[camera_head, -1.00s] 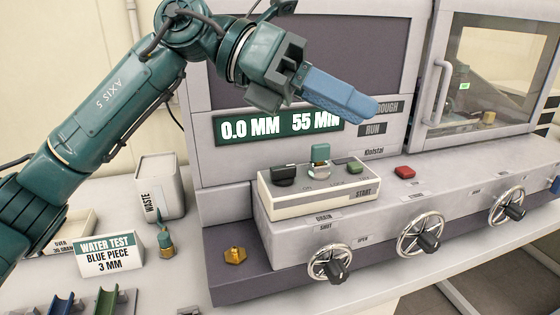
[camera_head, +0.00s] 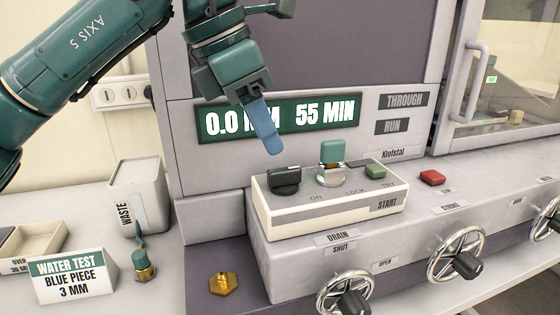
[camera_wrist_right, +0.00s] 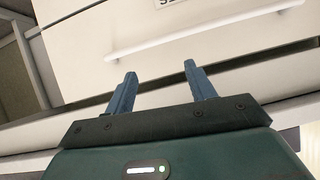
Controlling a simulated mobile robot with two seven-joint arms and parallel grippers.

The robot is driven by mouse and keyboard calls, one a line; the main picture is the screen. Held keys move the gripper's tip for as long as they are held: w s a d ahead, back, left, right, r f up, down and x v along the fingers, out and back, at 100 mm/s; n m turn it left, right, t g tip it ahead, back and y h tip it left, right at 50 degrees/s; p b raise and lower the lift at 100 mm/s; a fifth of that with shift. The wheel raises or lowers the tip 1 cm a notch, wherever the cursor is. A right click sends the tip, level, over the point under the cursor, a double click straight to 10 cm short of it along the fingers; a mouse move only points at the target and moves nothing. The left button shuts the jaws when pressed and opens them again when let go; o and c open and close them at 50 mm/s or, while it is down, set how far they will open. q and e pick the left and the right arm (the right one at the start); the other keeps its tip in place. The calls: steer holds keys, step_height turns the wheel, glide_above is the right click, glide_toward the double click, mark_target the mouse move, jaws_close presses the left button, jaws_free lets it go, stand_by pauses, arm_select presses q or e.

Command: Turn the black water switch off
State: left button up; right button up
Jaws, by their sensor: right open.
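The black switch (camera_head: 285,181) sits at the left end of the top of a cream control box (camera_head: 330,222) on the machine. My left gripper (camera_head: 272,150) points down with its blue fingers just above and slightly left of the black switch in the picture, with a visible gap. Its fingers overlap in this view, so its opening is hidden. My right gripper (camera_wrist_right: 160,70) is open, with nothing between its blue fingers, in front of a pale panel with a white bar handle; it is not in the head view.
Beside the black switch stand a teal-topped knob (camera_head: 332,152) and a green button (camera_head: 375,172). A red button (camera_head: 432,178) lies to the right. Handwheels (camera_head: 456,255) line the front. A waste bin (camera_head: 138,190), a water test sign (camera_head: 72,277) and a brass piece (camera_head: 223,284) are at left.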

mark_target(283, 169)
arm_select(q)
steer(key=x, duration=0.6)
steer(key=shift+c, duration=0.3)
jaws_close()
